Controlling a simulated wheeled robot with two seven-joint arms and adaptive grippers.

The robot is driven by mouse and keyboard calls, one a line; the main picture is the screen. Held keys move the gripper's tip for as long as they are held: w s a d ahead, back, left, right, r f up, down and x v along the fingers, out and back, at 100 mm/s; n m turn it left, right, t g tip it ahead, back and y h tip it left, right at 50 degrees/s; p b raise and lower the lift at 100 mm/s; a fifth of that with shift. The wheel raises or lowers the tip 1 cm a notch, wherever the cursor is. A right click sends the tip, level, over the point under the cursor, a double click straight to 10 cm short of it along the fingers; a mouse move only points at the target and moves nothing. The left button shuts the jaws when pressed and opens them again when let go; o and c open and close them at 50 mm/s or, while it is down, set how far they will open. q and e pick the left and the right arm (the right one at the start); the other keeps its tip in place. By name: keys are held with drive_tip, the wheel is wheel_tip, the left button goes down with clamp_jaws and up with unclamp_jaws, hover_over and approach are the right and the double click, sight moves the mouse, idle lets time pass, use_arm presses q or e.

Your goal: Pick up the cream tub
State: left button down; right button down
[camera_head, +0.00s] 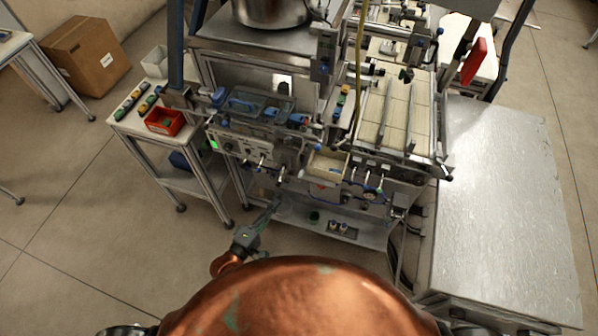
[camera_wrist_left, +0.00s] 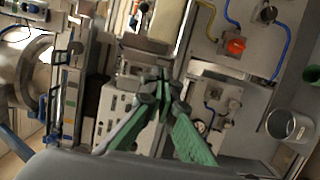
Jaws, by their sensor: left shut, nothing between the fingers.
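The cream tub (camera_head: 326,168) is an open rectangular box at the front edge of the machine in the head view. Something small and blue shows inside it. A cream box, most likely the same tub, shows at the top of the left wrist view (camera_wrist_left: 157,24), cut off by the frame edge. My left gripper (camera_head: 273,208) is below and to the left of the tub in the head view, apart from it. In the left wrist view its green fingers (camera_wrist_left: 160,88) meet at the tips, shut and empty. My right gripper does not show.
A red bin (camera_head: 164,122) sits on a small side table at the left. Knobs and levers line the machine front around the tub. A bare metal table (camera_head: 505,215) stands at the right.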

sight(300, 177)
use_arm(q)
drive_tip(key=p+x, duration=0.1)
drive_tip(key=x, duration=1.5)
drive_tip(key=shift+w, duration=0.1)
drive_tip(key=s+d+p, duration=0.1)
drive_tip(key=s+d, duration=0.1)
drive_tip(key=s, duration=0.1)
drive_tip(key=shift+s+d+r+p, duration=0.1)
drive_tip(key=shift+d+p, duration=0.05)
drive_tip(key=shift+p, duration=0.2)
